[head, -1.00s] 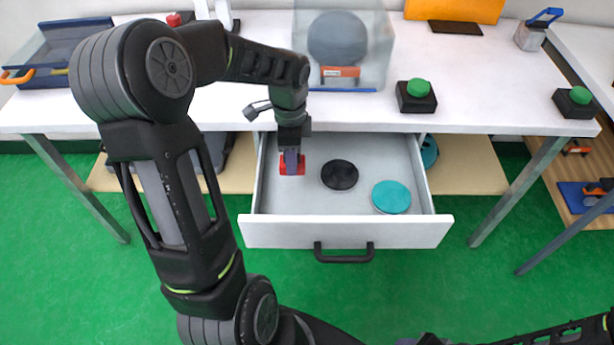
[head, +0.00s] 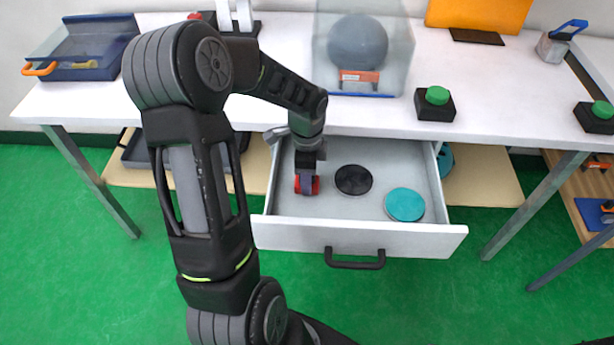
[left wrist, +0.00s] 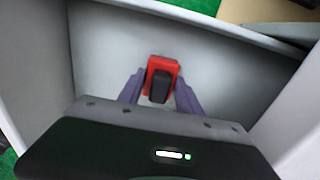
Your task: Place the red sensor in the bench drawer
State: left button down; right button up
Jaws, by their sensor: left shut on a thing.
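The bench drawer (head: 345,233) is pulled open below the white bench. My left gripper (head: 307,184) points down inside the drawer's left part. It is shut on the red sensor (head: 316,186), which shows red on both sides of the fingers. In the left wrist view the red sensor (left wrist: 162,67) with a dark block on it sits between my two fingers, close over the pale drawer floor. I cannot tell whether it touches the floor. My right gripper is not in view.
A black disc (head: 353,180) and a teal disc (head: 404,204) lie in the drawer, right of the gripper. A clear case (head: 395,60) with a grey ball, green buttons (head: 437,96) and a blue tray (head: 95,50) stand on the bench.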

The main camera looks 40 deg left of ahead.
pick_arm(q)
jog(key=shift+f, duration=0.1)
jog(key=c, duration=0.8)
grip_release()
notch_tip(320, 180, up, 12)
jog(key=shift+r+p, duration=0.15)
jog(key=shift+p, duration=0.45)
